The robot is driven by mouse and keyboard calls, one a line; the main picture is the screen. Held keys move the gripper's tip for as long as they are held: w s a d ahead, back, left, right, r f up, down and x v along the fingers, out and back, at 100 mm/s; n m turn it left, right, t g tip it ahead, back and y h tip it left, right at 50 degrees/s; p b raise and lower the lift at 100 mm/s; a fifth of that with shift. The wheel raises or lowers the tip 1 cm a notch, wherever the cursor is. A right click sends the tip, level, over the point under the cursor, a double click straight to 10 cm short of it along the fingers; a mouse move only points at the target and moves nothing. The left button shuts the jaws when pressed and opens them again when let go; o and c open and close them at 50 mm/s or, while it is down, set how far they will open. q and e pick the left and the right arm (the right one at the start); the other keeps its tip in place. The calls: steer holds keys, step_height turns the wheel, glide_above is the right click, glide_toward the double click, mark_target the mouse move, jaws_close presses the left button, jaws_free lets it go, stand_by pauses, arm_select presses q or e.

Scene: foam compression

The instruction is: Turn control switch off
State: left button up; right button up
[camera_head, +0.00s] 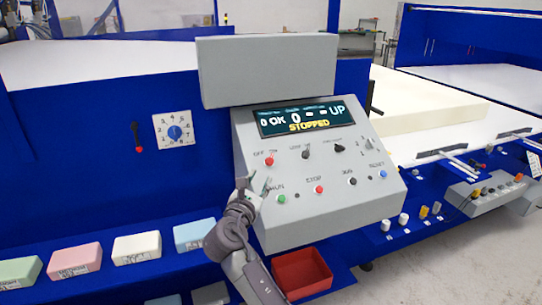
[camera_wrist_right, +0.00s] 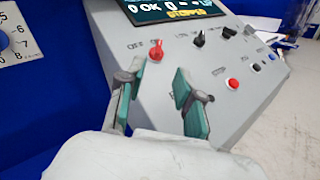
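The control switch is a red knob (camera_head: 269,161) under the OFF/ON label at the upper left of the grey control panel (camera_head: 350,205). In the right wrist view the red knob (camera_wrist_right: 156,50) shows beyond and between my fingertips, apart from them. My right gripper (camera_head: 255,185) is in front of the panel's left side, just below and left of the knob. In the right wrist view its two green-padded fingers (camera_wrist_right: 158,98) are spread with nothing between them. The green RUN button is close to the fingers in the head view. My left gripper is not in view.
The panel display (camera_head: 298,118) reads STOPPED. A black knob (camera_head: 305,154), a red STOP button (camera_head: 319,189) and a blue button (camera_head: 382,201) sit on the panel. A red tray (camera_head: 302,274) is below it. Coloured foam blocks (camera_head: 137,247) lie on a ledge at left.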

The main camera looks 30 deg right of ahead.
mark_target(271, 158)
steer(key=shift+w+d+r, duration=0.25)
steer(key=shift+w+d, duration=0.1)
steer(key=shift+d, duration=0.05)
steer(key=p+x, duration=0.1)
steer(key=x, duration=0.4)
steer(key=shift+r+p, duration=0.1)
steer(key=shift+p, duration=0.25)
steer(key=x, duration=0.4)
steer(key=shift+w+d+f+p, duration=0.2)
steer(key=shift+w+d+p, duration=0.05)
steer(key=shift+p, duration=0.15)
steer(key=shift+w+d, duration=0.4)
steer(key=shift+d, duration=0.05)
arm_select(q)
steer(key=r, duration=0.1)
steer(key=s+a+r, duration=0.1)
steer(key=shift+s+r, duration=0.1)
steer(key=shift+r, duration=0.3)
arm_select(e)
steer(key=shift+w+d, duration=0.1)
steer(key=shift+d, duration=0.05)
steer(key=shift+f, duration=0.1)
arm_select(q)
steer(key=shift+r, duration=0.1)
arm_select(e)
jaws_close()
